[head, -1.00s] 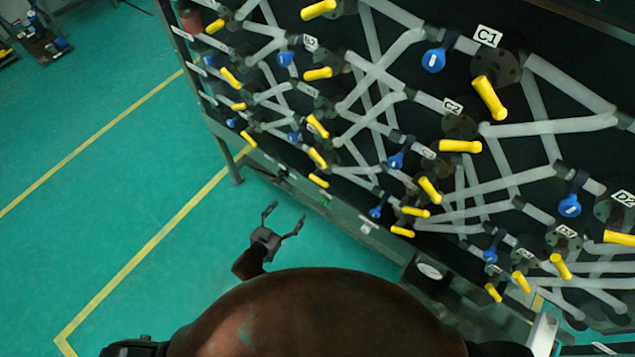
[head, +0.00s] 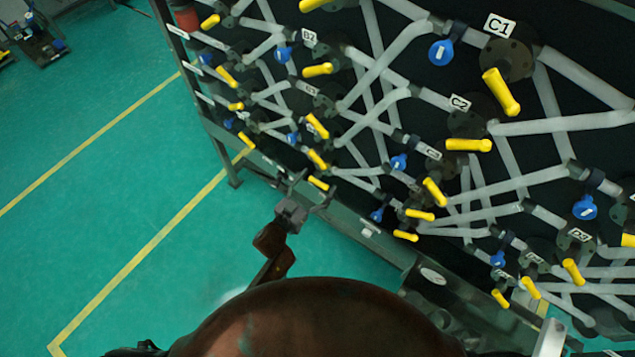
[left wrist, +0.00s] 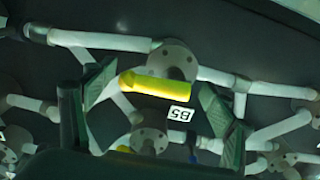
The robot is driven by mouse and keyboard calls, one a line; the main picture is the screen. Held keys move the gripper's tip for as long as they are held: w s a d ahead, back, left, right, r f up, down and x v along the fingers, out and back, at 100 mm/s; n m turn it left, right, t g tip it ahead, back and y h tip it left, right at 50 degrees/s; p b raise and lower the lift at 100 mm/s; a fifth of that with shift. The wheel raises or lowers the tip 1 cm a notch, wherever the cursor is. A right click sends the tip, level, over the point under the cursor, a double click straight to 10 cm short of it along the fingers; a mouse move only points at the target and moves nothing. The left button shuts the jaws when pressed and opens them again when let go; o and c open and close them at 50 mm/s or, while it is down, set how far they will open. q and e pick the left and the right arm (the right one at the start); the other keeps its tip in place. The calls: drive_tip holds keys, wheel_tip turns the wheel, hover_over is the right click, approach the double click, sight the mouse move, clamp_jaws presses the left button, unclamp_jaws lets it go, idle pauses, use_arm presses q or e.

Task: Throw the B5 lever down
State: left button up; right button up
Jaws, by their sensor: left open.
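The B5 lever (left wrist: 155,86) is a yellow handle on a grey round flange. In the left wrist view it lies nearly level, just above its B5 label (left wrist: 180,114), which appears upside down. My left gripper (left wrist: 158,95) is open, with one dark finger on each side of the lever in that view; I see no contact. In the head view my left gripper (head: 314,188) is low at the panel's front, beside a small yellow lever (head: 318,183) that appears to be B5. My right gripper is not in view.
The black panel carries grey pipes, other yellow levers such as one by C1 (head: 501,92), and blue-handled valves (head: 441,52). A dark frame rail (head: 370,232) runs along its lower edge.

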use_arm(q)
drive_tip(key=c, duration=1.1)
drive_tip(key=shift+a+m, duration=0.1)
drive_tip(key=shift+m, duration=0.2)
drive_tip(key=m, duration=0.4)
drive_tip(key=shift+w+a+f, duration=0.1)
drive_tip(key=shift+f, duration=0.2)
drive_tip(key=shift+w+a+f+m+b, duration=0.1)
drive_tip(key=shift+m+b, duration=0.1)
drive_tip(key=shift+m, duration=0.5)
drive_tip(key=shift+w+a+f+m+b, duration=0.1)
drive_tip(key=shift+m+b, duration=0.05)
drive_tip(key=shift+m, duration=0.55)
drive_tip(key=shift+r, duration=0.1)
drive_tip(key=o, duration=1.1)
drive_tip(key=shift+s+d, duration=0.15)
